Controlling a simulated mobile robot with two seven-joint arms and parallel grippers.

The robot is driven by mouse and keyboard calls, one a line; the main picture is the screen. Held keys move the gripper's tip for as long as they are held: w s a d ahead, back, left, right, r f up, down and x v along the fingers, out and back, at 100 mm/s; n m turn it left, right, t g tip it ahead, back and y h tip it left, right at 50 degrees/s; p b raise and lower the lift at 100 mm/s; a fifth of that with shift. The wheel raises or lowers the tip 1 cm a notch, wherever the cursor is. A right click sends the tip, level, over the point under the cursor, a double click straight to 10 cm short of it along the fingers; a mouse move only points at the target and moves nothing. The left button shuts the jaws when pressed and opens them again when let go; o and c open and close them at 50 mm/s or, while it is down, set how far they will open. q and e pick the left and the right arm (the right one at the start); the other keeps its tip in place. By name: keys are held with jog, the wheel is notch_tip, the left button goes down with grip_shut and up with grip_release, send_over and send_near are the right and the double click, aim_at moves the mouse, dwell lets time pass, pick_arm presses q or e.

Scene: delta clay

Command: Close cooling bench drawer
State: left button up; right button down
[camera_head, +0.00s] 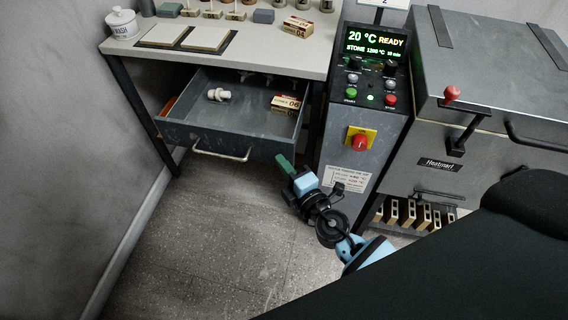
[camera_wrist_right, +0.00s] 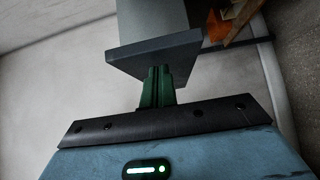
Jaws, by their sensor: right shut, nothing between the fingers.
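The cooling bench (camera_head: 270,33) stands at the back left with its grey drawer (camera_head: 180,133) pulled out. The drawer has a light metal handle (camera_head: 222,156) on its front. A white piece (camera_head: 218,95) and a small labelled box (camera_head: 285,104) lie inside it. My right gripper (camera_head: 283,162) is shut and empty, with green fingertips, in front of the drawer's right end. In the right wrist view the green fingers (camera_wrist_right: 157,86) point at a dark grey panel (camera_wrist_right: 155,55), likely the drawer front. I cannot tell whether they touch. My left gripper is not in view.
A control panel (camera_head: 362,110) with a red knob stands right of the bench. A grey kiln (camera_head: 490,75) with a red-knobbed lever stands further right. A white jar (camera_head: 122,23) and tiles sit on the bench top. The floor (camera_head: 190,235) before the drawer is clear.

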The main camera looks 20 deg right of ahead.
aim_at(299, 126)
jog(key=w+d+b, duration=0.1)
jog(key=w+d, duration=0.1)
jog(key=w, duration=0.1)
jog(key=w+d+b, duration=0.1)
jog(key=w+d, duration=0.2)
jog(key=w, duration=0.1)
jog(key=w+d+b, duration=0.1)
jog(key=w+d, duration=0.2)
jog(key=w, duration=0.1)
jog(key=shift+f, duration=0.1)
jog(key=shift+w+d, duration=0.25)
jog(key=shift+w, duration=0.1)
jog(key=shift+w+d, duration=0.15)
